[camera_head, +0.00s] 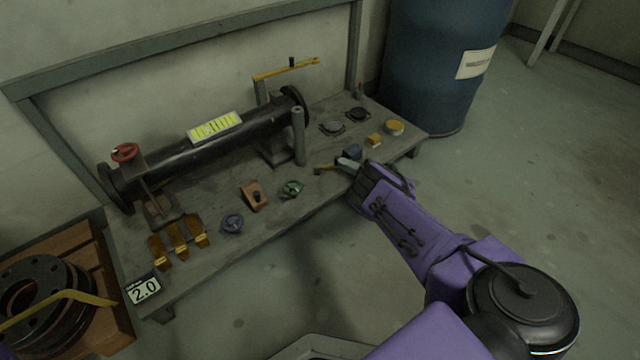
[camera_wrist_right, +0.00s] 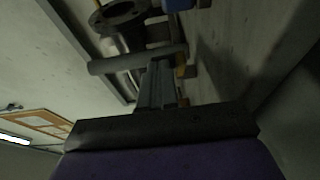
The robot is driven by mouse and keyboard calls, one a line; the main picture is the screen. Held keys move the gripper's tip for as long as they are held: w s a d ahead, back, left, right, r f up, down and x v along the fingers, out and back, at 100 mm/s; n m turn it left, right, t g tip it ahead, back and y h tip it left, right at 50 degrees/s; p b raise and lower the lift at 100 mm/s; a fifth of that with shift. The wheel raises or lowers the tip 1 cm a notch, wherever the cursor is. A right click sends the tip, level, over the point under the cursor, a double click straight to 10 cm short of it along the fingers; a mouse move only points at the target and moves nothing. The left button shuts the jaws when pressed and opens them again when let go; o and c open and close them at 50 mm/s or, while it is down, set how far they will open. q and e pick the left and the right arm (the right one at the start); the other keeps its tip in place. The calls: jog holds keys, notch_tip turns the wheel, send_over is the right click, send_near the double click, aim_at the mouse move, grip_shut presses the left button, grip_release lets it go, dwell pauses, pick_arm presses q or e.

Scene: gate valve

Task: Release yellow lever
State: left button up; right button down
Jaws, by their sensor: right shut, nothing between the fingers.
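A long yellow lever (camera_head: 286,69) with a small dark upright knob lies across the top of the black pipe's far end. A smaller yellow-handled piece (camera_head: 326,168) lies at the front edge of the bench, just left of my right gripper (camera_head: 346,163). My right gripper is shut and empty, low over the front edge of the bench, well apart from the long lever. Its closed fingers also show in the right wrist view (camera_wrist_right: 158,88), with a yellow bit beside them that I cannot identify. My left gripper is not in view.
The black pipe (camera_head: 200,153) with a red handwheel (camera_head: 125,152) runs along the bench (camera_head: 325,205). A grey post (camera_head: 298,135) stands between my right gripper and the pipe. Several small parts lie on the bench. A blue barrel (camera_head: 425,70) stands behind right. Floor right is clear.

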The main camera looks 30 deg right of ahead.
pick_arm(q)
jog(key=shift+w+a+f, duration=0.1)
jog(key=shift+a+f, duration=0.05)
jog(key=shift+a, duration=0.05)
pick_arm(e)
jog(key=shift+w+d, duration=0.4)
dwell(0.3)
jog(key=s+p, duration=0.3)
jog(key=shift+s+a+r, duration=0.25)
jog(key=shift+a, duration=0.05)
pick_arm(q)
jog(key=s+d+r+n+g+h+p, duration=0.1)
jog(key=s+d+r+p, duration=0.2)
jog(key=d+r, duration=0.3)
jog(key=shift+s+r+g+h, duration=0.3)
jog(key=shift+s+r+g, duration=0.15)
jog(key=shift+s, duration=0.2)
pick_arm(e)
jog(key=s+d, duration=0.6)
jog(key=s, duration=0.2)
jog(key=shift+d+f, duration=0.15)
jog(key=shift+f, duration=0.1)
jog(key=shift+s, duration=0.1)
